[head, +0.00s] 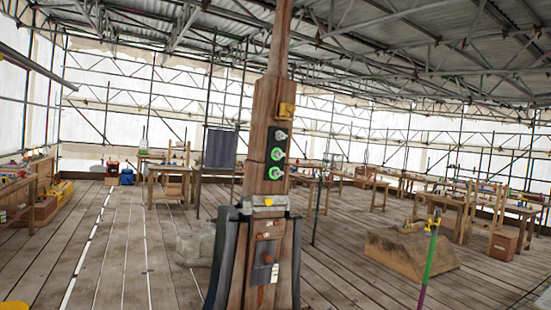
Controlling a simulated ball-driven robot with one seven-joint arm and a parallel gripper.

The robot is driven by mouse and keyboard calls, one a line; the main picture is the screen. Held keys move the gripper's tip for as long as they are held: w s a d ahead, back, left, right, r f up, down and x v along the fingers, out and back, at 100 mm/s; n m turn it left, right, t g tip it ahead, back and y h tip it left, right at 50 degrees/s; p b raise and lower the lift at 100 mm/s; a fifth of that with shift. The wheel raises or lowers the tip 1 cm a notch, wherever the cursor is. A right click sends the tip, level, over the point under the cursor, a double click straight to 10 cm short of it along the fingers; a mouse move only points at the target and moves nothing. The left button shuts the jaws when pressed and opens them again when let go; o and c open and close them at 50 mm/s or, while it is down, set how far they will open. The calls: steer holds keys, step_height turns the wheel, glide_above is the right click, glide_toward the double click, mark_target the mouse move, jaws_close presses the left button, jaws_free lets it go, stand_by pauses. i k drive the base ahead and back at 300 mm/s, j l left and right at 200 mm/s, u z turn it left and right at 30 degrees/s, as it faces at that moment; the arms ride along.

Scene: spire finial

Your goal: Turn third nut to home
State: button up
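A tapering wooden spire post (265,103) stands upright in the middle of the head view. Three round nuts sit in a column on its face. The top nut (281,136) looks pale grey with no green ring. The middle nut (277,154) and the bottom nut (275,173) each show a bright green ring. Their exact turn angles are too small to tell. My gripper is not in view, and nothing is seen touching the nuts.
A yellow block (287,111) sits above the nuts, and a metal collar (262,212) lies below them. A green and purple pole (430,260) stands at right, before a large wooden block (410,253). Workbenches line the back. The plank floor (125,270) at left is mostly clear.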

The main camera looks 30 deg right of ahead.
mark_target(278, 134)
steer(key=i+l+z, duration=0.2)
steer(key=i+l, duration=0.8)
steer(key=i, duration=0.05)
